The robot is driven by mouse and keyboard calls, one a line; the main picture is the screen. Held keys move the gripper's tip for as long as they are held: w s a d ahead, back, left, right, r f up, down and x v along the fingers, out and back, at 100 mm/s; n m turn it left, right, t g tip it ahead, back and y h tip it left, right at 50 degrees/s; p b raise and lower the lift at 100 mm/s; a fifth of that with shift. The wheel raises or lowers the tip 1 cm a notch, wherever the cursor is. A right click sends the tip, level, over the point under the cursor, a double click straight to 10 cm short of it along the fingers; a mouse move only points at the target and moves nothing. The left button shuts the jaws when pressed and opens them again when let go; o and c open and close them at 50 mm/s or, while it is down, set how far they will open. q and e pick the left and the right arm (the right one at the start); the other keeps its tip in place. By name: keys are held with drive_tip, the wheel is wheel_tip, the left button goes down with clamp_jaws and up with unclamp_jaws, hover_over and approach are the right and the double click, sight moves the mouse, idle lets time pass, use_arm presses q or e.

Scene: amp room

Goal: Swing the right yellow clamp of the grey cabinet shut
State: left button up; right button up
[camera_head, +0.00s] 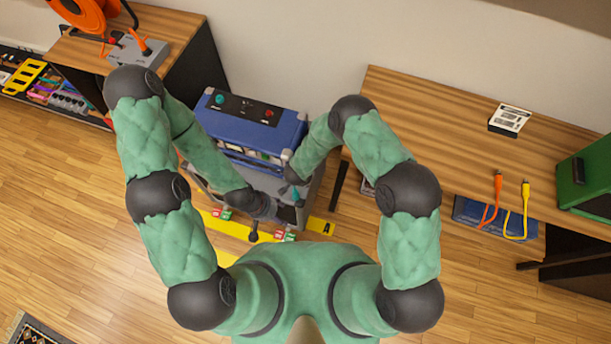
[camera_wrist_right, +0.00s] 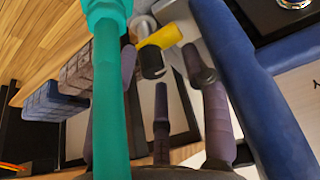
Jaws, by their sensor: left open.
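The grey cabinet (camera_head: 314,186) stands on the floor in the middle of the head view, under a blue unit (camera_head: 235,136). The right yellow clamp (camera_wrist_right: 160,37) shows in the right wrist view, on a light grey part, with a black knob just below it. My right gripper (camera_wrist_right: 163,68) has its dark fingers spread on either side of that knob. In the head view my right gripper is at the cabinet's right side, mostly hidden by its arm. My left gripper (camera_head: 268,210) is open and empty at the cabinet's front. I cannot make out the clamp in the head view.
A teal bar (camera_wrist_right: 107,90) crosses close to the right wrist camera, and a blue bar (camera_wrist_right: 262,110) runs along its right. Red and green blocks (camera_head: 285,236) lie near yellow floor strips (camera_head: 235,228). A wooden desk (camera_head: 430,125) stands right; open floor lies left.

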drive_tip(key=shift+s+d, duration=0.1)
drive_tip(key=shift+s, duration=0.05)
drive_tip(key=v, duration=0.7)
drive_tip(key=shift+r, duration=0.25)
idle(0.3)
